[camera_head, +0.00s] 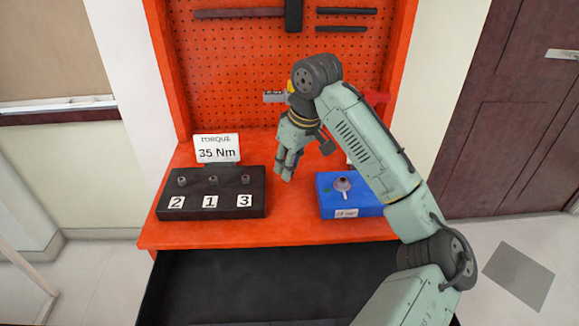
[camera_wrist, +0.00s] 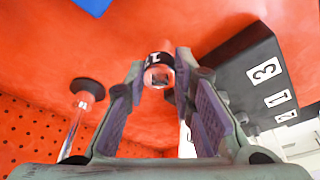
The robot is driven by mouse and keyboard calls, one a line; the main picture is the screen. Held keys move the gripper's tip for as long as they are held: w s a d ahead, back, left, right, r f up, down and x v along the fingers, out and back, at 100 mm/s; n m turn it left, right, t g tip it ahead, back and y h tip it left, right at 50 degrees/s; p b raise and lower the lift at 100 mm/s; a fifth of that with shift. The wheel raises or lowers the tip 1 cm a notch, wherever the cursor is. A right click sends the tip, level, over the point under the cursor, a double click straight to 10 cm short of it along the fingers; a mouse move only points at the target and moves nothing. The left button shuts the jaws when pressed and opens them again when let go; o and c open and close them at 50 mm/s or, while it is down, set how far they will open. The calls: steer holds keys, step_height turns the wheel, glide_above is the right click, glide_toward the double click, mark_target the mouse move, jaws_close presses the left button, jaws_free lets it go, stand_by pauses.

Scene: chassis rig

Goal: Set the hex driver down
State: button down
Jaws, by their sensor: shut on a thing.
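My gripper (camera_head: 286,168) points down over the orange bench (camera_head: 280,228), between the black block and the blue block. In the wrist view my gripper (camera_wrist: 158,85) is shut on a small, shiny, round-ended piece with a black band and white marks, which I take to be the hex driver (camera_wrist: 158,73). It sits between the fingertips above the orange surface. Its gap to the surface is hard to judge. In the head view the held piece is too small or hidden to make out.
The black block (camera_head: 211,214), labelled 2, 1, 3, holds three small fittings at left. The blue block (camera_head: 370,211) at right bears a round metal part (camera_head: 342,185). A "TORQUE 35 Nm" sign (camera_head: 217,148) stands behind. An open drawer (camera_head: 240,285) lies below. Bare bench lies between the blocks.

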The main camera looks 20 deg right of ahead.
steer(key=shift+f, duration=0.95)
steer(key=shift+f, duration=0.15)
steer(key=c, duration=1.4)
jaws_free()
steer(key=shift+o, duration=0.2)
steer(key=b+v, duration=0.1)
steer(key=v, duration=1.1)
steer(key=shift+s, duration=0.15)
